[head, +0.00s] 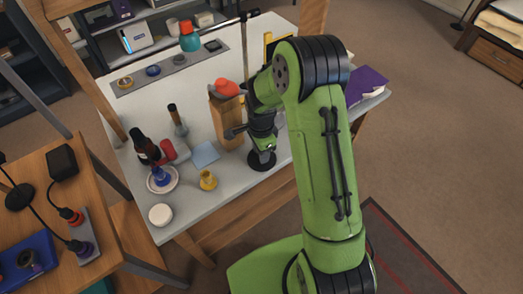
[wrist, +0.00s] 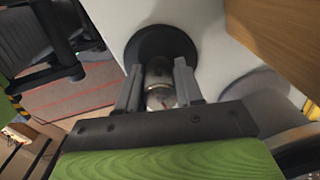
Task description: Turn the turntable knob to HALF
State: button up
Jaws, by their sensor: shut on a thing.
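In the wrist view, my gripper (wrist: 160,76) has its two fingers on either side of a small silvery knob (wrist: 160,98) and is shut on it. The knob has a small red mark. A round black turntable disc (wrist: 152,36) lies just beyond the fingertips. In the head view, the black disc (head: 262,162) stands on the white table near its front edge. My gripper (head: 264,146) is right above it, pointing down. My arm hides part of this area, and the knob does not show there. No HALF marking is readable.
A tall wooden block (head: 225,121) stands close to the left of my gripper, with a red-orange item (head: 227,88) by its top. A yellow cup (head: 208,180), a blue cloth (head: 205,154) and a white jar (head: 160,214) are farther left on the table (head: 200,209). A purple book (head: 367,82) lies right.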

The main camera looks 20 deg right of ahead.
jog(key=shift+s+a+m, duration=0.1)
jog(key=shift+a+m, duration=0.15)
jog(key=shift+m, duration=0.25)
jog(key=o, duration=1)
jog(key=shift+o, duration=0.2)
jog(key=shift+d, duration=0.1)
jog(key=shift+r, duration=0.3)
notch_tip(320, 180, up, 15)
jog(key=p, duration=0.3)
jog(key=shift+p, duration=0.35)
